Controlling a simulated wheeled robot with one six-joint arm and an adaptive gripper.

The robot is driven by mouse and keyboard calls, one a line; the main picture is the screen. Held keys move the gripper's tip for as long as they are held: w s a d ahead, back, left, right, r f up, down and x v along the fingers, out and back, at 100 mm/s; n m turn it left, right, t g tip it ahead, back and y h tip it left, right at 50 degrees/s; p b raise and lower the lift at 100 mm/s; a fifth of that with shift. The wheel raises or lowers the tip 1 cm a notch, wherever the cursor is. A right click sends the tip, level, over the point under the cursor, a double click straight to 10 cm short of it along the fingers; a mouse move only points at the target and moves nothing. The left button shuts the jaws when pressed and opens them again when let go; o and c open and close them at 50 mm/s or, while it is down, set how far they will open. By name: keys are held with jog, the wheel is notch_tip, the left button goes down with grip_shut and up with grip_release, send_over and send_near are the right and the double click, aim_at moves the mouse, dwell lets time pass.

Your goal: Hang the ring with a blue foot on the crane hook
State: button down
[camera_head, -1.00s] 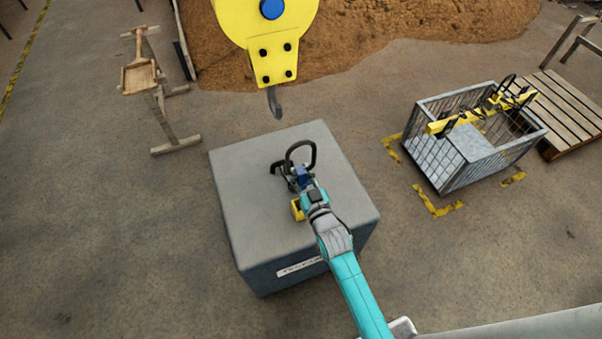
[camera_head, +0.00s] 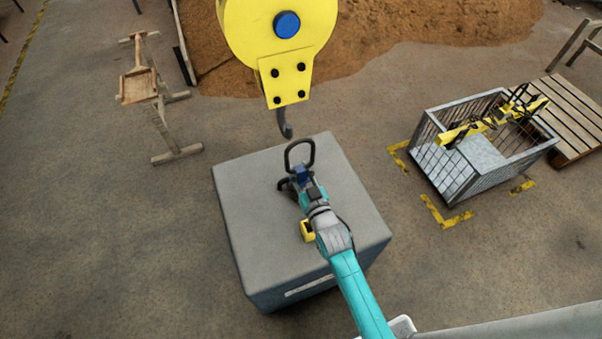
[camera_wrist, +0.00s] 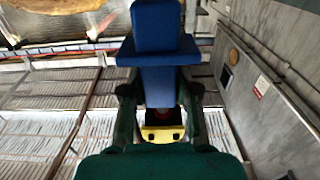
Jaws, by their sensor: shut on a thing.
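The dark ring (camera_head: 299,141) with its blue foot (camera_head: 302,174) stands above my gripper (camera_head: 304,183), which is shut on the blue foot. The foot also shows large between my fingers in the wrist view (camera_wrist: 157,75), and hides much behind it. The ring looks upright, over the grey block's far part in the head view. The dark crane hook (camera_head: 284,124) hangs below a yellow pulley block (camera_head: 284,80). In the picture the hook's tip is just above and left of the ring, with a small gap. I cannot tell their separation in depth.
A grey block (camera_head: 248,228) stands beneath my gripper. A dark curved thing (camera_head: 284,184) and a yellow thing (camera_head: 307,231) show beside my arm. A wire crate (camera_head: 474,180) holding a yellow bar (camera_head: 466,132) stands right, near a pallet (camera_head: 567,112). A sawhorse (camera_head: 168,130) stands left.

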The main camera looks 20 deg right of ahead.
jog(key=shift+w+r, duration=0.2)
jog(key=shift+w, duration=0.5)
jog(key=shift+w, duration=0.35)
jog(key=shift+w, duration=0.35)
jog(key=shift+w, duration=0.35)
jog(key=shift+w, duration=0.35)
jog(key=shift+w, duration=0.35)
jog(key=shift+w, duration=0.4)
jog(key=shift+w, duration=0.3)
jog(key=shift+w, duration=0.4)
